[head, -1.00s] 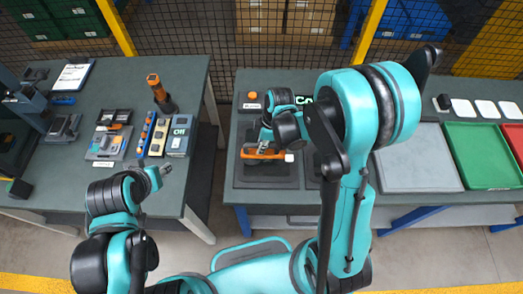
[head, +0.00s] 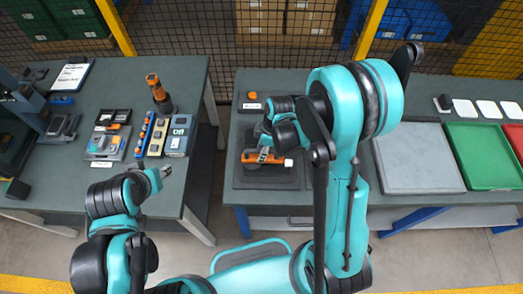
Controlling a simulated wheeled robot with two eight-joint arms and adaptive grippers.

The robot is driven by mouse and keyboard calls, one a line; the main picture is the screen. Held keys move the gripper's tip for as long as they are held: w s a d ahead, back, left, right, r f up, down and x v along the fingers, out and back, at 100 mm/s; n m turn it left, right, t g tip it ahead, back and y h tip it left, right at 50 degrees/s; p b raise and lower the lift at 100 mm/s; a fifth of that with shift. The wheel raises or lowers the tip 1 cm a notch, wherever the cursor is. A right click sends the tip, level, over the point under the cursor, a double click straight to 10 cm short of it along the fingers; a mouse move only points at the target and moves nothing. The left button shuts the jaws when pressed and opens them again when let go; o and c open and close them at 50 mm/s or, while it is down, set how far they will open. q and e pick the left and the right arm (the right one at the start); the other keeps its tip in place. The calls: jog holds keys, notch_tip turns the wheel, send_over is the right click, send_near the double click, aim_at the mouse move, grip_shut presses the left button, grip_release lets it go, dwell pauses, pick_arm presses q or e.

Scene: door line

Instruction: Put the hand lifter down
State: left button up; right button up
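The hand lifter (head: 249,157) is an orange tool with a pale end. It lies level, low over a dark pad (head: 247,181) on the right bench; I cannot tell whether it touches the pad. My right gripper (head: 267,154) comes down on the middle of the hand lifter, its grey fingers closed around it and covering part of it. My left gripper (head: 161,174) is empty and appears open at the right front edge of the left bench.
The left bench (head: 110,190) holds an orange-and-black tool (head: 158,93), a grey tray of parts (head: 108,141) and several small blocks. On the right bench are a grey tray (head: 417,160) and a green tray (head: 484,152). A gap separates the benches. A mesh fence stands behind.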

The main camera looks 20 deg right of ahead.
jog(key=shift+r, duration=0.1)
jog(key=shift+r+p, duration=0.2)
jog(key=shift+p, duration=0.15)
jog(key=s+d+r+m+t+p, duration=0.1)
jog(key=s+r+m+t, duration=0.1)
jog(key=r+m, duration=0.3)
jog(key=s+d+r+m+t+h, duration=0.1)
jog(key=s+r+m, duration=0.4)
jog(key=r, duration=0.5)
jog(key=s+d+r+m+t+h+p, duration=0.1)
jog(key=s+d+r+m+t, duration=0.1)
jog(key=r, duration=0.6)
jog(key=s+m+t, duration=0.1)
jog(key=m, duration=0.1)
jog(key=shift+s+d+m+t+p, duration=0.15)
jog(key=shift+d+m+t+p, duration=0.15)
jog(key=shift+d+m, duration=0.1)
